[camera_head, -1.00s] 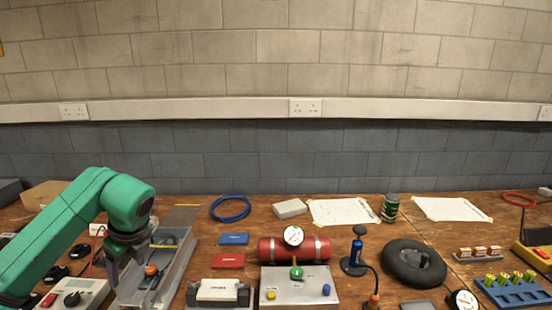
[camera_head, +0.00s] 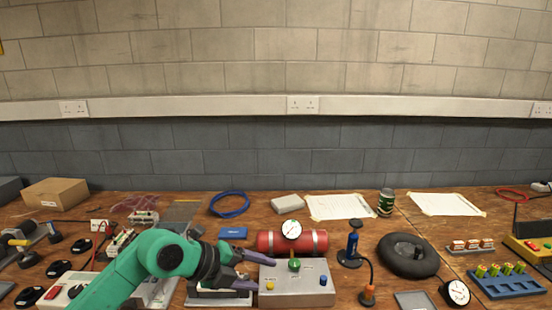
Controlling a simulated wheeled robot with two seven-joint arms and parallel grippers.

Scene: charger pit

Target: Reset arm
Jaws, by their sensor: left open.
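My left arm is green and comes in from the lower left. My left gripper (camera_head: 252,271) is open, its two dark fingers pointing right, with nothing seen between them. It is in front of the left end of the grey metal box (camera_head: 298,290) with blue, green and yellow knobs. A red cylinder (camera_head: 268,242) with a round white gauge (camera_head: 291,230) lies just behind that box. A black-and-white block (camera_head: 205,298) is partly hidden under the gripper. My right gripper is not in view.
My arm partly covers a grey tray (camera_head: 165,289).

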